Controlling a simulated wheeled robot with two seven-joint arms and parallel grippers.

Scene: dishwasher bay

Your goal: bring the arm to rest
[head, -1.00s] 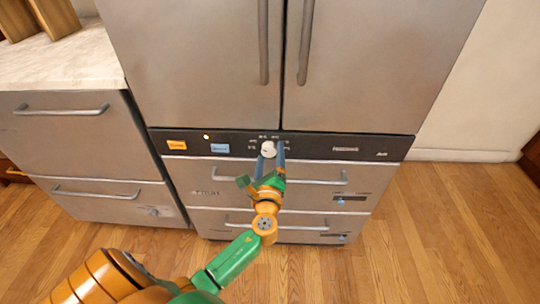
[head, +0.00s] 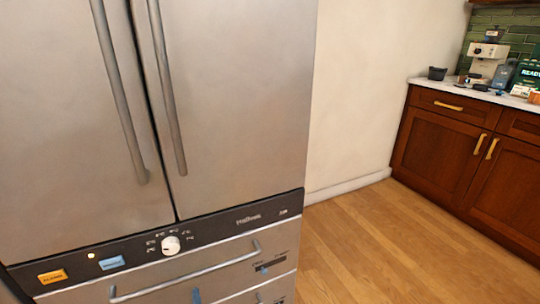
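The appliance's control panel (head: 210,232) shows at the lower left in the head view. It carries a round white knob (head: 170,245), an orange button (head: 52,276), a blue button (head: 112,262) and a small light between them. Nothing touches the knob. A small blue tip (head: 197,296) shows at the bottom edge, in front of the drawer, and looks like a fingertip of my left gripper. The rest of that gripper is out of frame, so its opening cannot be told. My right gripper is not in view.
Two tall steel doors (head: 235,100) with long handles are shut above the panel. A drawer with a bar handle (head: 190,272) is shut below it. Wooden floor (head: 400,240) is clear to the right, up to a brown cabinet (head: 440,150) with a coffee machine (head: 487,58) on top.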

